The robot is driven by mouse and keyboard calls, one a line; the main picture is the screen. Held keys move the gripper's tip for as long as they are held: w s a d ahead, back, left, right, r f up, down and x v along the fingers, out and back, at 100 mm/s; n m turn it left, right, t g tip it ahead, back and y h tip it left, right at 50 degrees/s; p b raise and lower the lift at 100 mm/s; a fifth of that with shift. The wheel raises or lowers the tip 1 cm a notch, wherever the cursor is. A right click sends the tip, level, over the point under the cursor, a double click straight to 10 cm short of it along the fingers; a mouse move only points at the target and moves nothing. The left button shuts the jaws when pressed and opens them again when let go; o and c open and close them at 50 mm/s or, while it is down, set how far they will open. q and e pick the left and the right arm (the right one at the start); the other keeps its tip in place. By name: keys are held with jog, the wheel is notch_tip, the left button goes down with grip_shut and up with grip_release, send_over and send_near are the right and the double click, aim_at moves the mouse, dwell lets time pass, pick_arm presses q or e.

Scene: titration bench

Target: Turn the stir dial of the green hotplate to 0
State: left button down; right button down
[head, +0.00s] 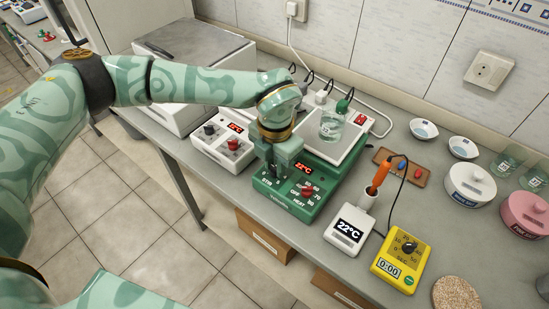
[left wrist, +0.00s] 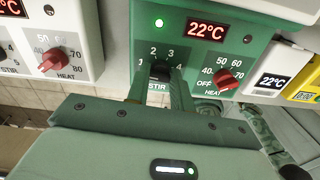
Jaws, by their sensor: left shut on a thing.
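The green hotplate (head: 290,206) stands at the front of the bench, its front panel facing me. Its black stir dial (left wrist: 160,70) shows between my left fingertips in the left wrist view, with the numbers 1 to 4 around it; its pointer is hidden. My left gripper (head: 269,172) comes down over the panel and is shut on this dial; it also shows in the left wrist view (left wrist: 160,78). The red heat dial (left wrist: 228,79) is to the right, clear of the fingers. The hotplate's display (left wrist: 205,31) reads 22°C and a green lamp is lit. My right gripper is not in view.
A white hotplate (head: 222,146) with black and red dials stands close on the left. A beaker (head: 331,122) stands on the green hotplate's white top. A white thermometer (head: 349,228) and a yellow timer (head: 401,262) lie to the right. Bowls and jars stand farther right.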

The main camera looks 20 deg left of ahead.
pick_arm(q)
jog(key=n+p, duration=0.3)
jog(key=n, duration=0.2)
jog(key=shift+r, duration=0.2)
jog(key=shift+f+n+p, duration=0.1)
jog(key=shift+n+p, duration=0.8)
jog(key=shift+n, duration=0.4)
jog(key=c, duration=1.2)
grip_release()
notch_tip(320, 180, up, 16)
jog(key=p, duration=0.1)
jog(key=shift+p, duration=0.4)
